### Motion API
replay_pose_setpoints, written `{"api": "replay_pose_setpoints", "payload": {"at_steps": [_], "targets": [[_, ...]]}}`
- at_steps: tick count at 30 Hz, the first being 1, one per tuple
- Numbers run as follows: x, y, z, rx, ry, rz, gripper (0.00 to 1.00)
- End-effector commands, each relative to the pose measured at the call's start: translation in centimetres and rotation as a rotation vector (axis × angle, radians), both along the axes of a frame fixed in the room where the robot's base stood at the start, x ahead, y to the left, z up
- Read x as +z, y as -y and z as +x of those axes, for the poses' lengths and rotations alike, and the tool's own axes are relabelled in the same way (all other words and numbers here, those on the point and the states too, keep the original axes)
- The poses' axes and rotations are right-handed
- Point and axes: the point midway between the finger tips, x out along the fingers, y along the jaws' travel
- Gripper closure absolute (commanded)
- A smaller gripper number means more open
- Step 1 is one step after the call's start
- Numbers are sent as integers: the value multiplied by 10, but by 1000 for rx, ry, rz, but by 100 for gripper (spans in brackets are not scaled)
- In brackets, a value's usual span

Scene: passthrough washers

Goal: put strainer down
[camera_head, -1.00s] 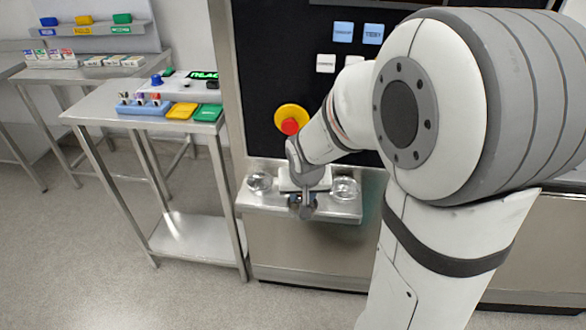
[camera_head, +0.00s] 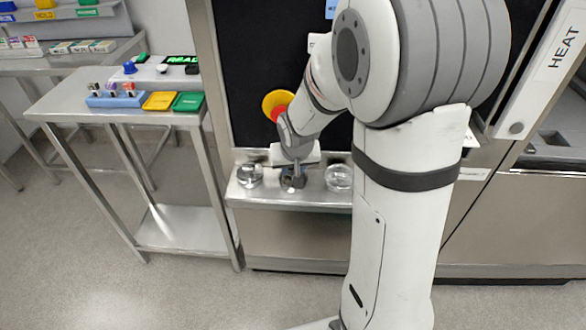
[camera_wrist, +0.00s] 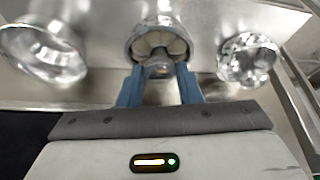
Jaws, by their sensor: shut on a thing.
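My gripper (camera_head: 292,170) is at the metal ledge (camera_head: 270,196) on the front of the machine. In the wrist view its two blue fingers (camera_wrist: 160,76) are closed on the strainer (camera_wrist: 160,42), a round metal piece with a segmented inside. The strainer also shows in the head view (camera_head: 292,181), small and partly hidden by the gripper. It is at the ledge between two round glassy or metal cups. I cannot tell whether it touches the ledge.
One cup (camera_head: 250,175) stands left of the strainer, another (camera_head: 339,178) right of it, both close. A red button with a yellow surround (camera_head: 278,106) is above. A steel table (camera_head: 70,98) with a blue rack (camera_head: 118,100) and yellow and green pads stands left.

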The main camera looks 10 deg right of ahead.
Motion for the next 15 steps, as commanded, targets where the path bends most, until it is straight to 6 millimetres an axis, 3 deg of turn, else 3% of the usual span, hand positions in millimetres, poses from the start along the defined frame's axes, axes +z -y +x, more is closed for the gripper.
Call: {"api": "replay_pose_setpoints", "payload": {"at_steps": [6,7,15], "targets": [[-3,-1,0,2,0,0,100],[-3,-1,0,2,0,0,68],[-2,-1,0,2,0,0,47]]}}
